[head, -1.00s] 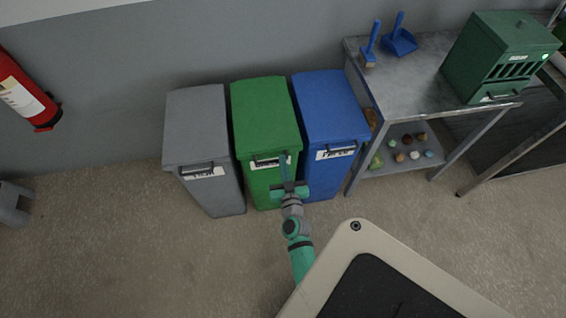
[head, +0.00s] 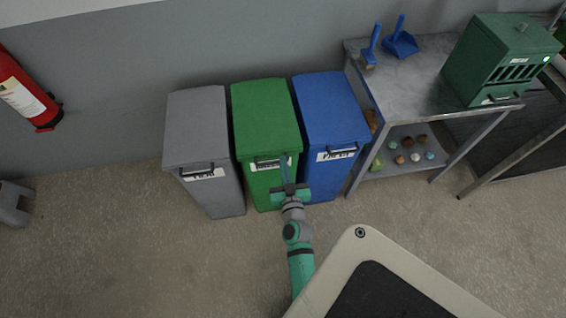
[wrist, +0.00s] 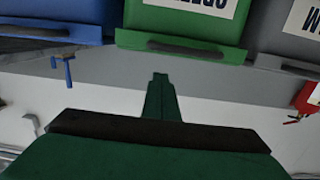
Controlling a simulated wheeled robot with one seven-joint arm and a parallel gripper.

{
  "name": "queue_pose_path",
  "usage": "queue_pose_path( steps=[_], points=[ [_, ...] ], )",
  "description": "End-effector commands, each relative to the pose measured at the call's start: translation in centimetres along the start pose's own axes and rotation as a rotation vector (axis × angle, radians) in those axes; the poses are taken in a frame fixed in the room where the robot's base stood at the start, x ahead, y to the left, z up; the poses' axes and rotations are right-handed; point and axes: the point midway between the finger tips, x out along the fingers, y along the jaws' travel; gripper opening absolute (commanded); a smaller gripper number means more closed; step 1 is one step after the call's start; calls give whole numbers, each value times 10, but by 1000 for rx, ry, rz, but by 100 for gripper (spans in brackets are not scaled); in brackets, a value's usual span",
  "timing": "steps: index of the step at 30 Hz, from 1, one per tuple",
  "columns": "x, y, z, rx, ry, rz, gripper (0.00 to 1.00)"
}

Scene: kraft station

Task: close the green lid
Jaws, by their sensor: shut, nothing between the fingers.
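The green lid (head: 264,118) lies down on the green bin (head: 262,189), level with the lids on either side, and no gap shows. A dark handle and a white label sit on its front edge. My gripper (head: 287,158) is in front of the bin, its fingers overlapping the right end of the label in the head view; I cannot tell whether they touch. In the wrist view the lid's front edge (wrist: 205,28) with its handle is at the top. My gripper (wrist: 160,76) is shut and empty, its fingertips below the handle in the picture.
A grey bin (head: 198,130) stands close on the left and a blue bin (head: 333,108) close on the right. A metal table (head: 405,88) with a dark green box (head: 497,60) is further right. A fire extinguisher (head: 22,92) hangs at left.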

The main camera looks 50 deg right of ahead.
Motion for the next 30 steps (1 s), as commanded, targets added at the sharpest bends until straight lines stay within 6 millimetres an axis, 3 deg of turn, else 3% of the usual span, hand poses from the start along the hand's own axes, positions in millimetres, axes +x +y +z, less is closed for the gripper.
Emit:
queue_pose_path(
  steps=[7, 21, 30],
  points=[
    [-15, -1, 10, -2, -1, -4, 0],
    [-67, -1, 45, -1, 1, -6, 0],
    [-74, 1, 49, 0, 3, -1, 0]
  ],
)
